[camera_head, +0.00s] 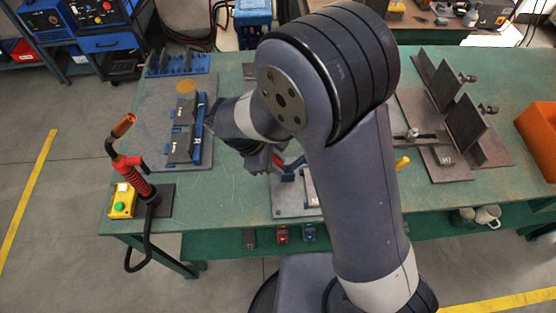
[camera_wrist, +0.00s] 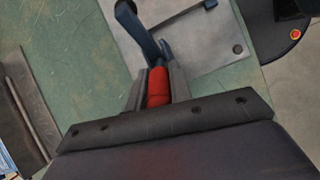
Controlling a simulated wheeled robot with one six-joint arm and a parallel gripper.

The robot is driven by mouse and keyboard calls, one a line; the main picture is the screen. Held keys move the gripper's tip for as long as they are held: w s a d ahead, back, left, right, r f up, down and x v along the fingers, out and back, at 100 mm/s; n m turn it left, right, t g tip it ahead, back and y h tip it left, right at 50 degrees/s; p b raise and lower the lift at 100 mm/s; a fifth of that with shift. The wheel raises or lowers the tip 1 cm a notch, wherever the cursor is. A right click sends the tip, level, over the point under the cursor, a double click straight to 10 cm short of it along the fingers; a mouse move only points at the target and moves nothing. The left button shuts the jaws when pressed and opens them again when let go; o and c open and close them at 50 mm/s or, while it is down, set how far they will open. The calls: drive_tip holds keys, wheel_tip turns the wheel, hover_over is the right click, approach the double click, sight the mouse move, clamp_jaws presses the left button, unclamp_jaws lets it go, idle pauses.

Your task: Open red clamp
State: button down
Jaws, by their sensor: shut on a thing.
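The red clamp handle (camera_wrist: 158,84) shows in the wrist view between the two fingers of my gripper (camera_wrist: 154,92), which is shut on it. A dark blue clamp arm (camera_wrist: 135,28) extends from the red part over a grey plate (camera_wrist: 200,40). In the head view a bit of red clamp (camera_head: 277,163) shows beside my gripper (camera_head: 268,158), over the grey fixture plate (camera_head: 290,210) at the table's front. My arm hides much of this fixture and most of the clamp.
A red welding torch (camera_head: 133,175) stands at the table's left on a yellow-based holder. A plate with dark blocks (camera_head: 182,140) lies behind it. Upright dark plates (camera_head: 465,122) stand at right, near an orange bin (camera_head: 542,130). Green tabletop (camera_head: 225,195) is clear at front left.

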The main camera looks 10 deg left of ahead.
drive_tip(key=h, duration=0.1)
drive_tip(key=a+f+h, duration=0.1)
drive_tip(key=h, duration=0.1)
drive_tip(key=t+h, duration=0.1)
drive_tip(key=shift+s+a+f, duration=0.2)
drive_tip(key=shift+a+f, duration=0.05)
drive_tip(key=shift+f, duration=0.05)
drive_tip(key=c, duration=1.3)
unclamp_jaws()
drive_tip(key=shift+a, duration=0.1)
drive_tip(key=b+v, duration=0.1)
drive_tip(key=v, duration=0.9)
drive_tip(key=shift+a+r, duration=0.1)
drive_tip(key=shift+a, duration=0.25)
